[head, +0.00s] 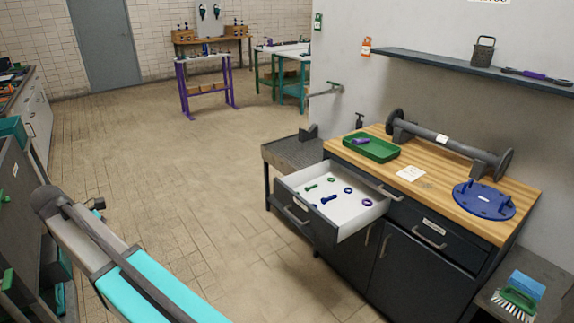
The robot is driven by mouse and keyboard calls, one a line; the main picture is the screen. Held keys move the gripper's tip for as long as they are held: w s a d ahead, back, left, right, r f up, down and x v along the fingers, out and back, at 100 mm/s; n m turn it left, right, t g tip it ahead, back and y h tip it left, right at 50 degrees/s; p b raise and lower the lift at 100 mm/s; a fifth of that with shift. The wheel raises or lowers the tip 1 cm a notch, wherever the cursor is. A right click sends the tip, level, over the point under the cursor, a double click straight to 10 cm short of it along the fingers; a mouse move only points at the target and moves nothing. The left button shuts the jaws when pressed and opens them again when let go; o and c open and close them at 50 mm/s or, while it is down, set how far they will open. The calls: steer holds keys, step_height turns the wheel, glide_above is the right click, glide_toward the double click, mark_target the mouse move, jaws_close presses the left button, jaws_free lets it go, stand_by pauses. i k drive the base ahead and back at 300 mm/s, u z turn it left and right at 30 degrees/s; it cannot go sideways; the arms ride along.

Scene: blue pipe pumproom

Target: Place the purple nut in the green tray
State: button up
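The drawer (345,229) of the dark workbench is pulled open, with a white inside. A green nut (331,179), a green bolt (311,187) and a blue bolt (328,199) lie there too. The green tray (384,156) sits on the wooden top, behind the drawer, with a purple bolt-like piece (361,141) in it. My gripper is not in view; part of my arm shows at lower left.
A grey pipe with flanges (440,138) lies at the back of the wooden top (435,187). A blue round flange plate (484,201) and a white paper (410,173) are also on it. A brush (514,304) lies at lower right. The floor (215,205) left of the bench is clear.

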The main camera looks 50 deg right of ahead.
mark_target(381, 154)
steer(key=u, duration=2.1)
steer(key=k, duration=1.3)
steer(key=z, duration=0.15)
